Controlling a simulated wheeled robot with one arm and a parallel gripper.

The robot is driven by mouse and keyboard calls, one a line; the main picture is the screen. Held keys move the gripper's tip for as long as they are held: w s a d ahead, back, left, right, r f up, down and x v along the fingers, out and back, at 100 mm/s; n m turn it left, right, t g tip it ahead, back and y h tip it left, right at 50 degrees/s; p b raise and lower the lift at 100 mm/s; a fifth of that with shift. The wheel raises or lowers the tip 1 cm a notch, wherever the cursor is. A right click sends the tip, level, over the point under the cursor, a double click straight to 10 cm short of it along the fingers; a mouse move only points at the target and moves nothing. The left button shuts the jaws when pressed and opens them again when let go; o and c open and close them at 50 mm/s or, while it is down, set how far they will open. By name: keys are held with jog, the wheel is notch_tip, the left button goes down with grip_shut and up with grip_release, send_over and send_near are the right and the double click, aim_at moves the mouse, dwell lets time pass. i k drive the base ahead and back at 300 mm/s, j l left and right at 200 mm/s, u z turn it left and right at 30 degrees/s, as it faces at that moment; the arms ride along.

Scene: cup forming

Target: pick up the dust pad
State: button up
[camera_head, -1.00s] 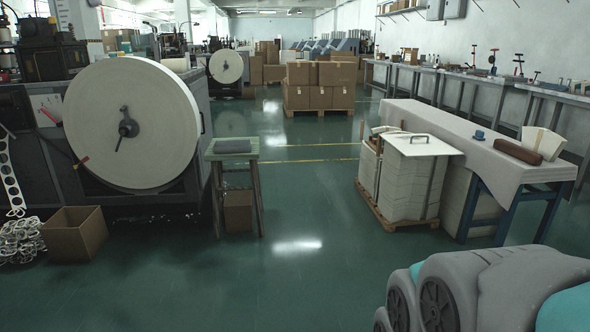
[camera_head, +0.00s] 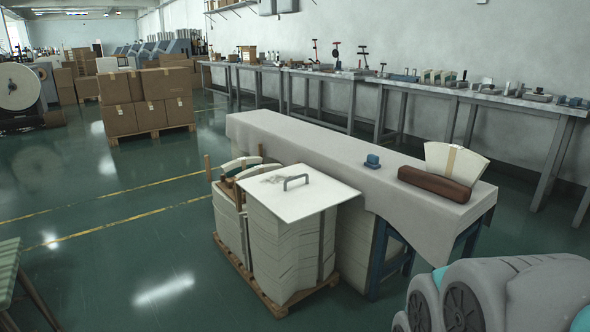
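I cannot tell for certain which thing is the dust pad. A long brown rounded block (camera_head: 434,184) lies on the right end of the cloth-covered table (camera_head: 310,150). A small blue block with a knob (camera_head: 372,161) sits to its left on the same cloth. The small green stand (camera_head: 8,268) at the left edge is mostly cut off, and no pad shows on its visible part. My grey arm fills the lower right corner. My gripper is out of view.
A strapped stack of white blanks (camera_head: 285,245) with a handled white board (camera_head: 297,190) stands on a pallet against the table's near side. A banded fan of cream blanks (camera_head: 455,163) stands behind the brown block. Floor at left is open. Cartons (camera_head: 120,118) stand farther back.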

aim_at(372, 160)
jog(key=i+u, duration=0.1)
jog(key=i, duration=1.05)
jog(key=i+l+u, duration=0.1)
jog(key=i, duration=1)
jog(key=l+z, duration=0.1)
jog(key=z, duration=0.35)
jog(key=i+l+z, duration=0.1)
jog(key=z, duration=0.35)
jog(key=i+z, duration=0.1)
jog(key=z, duration=0.4)
jog(key=i+l+z, duration=0.1)
jog(key=z, duration=0.35)
jog(key=u, duration=2.2)
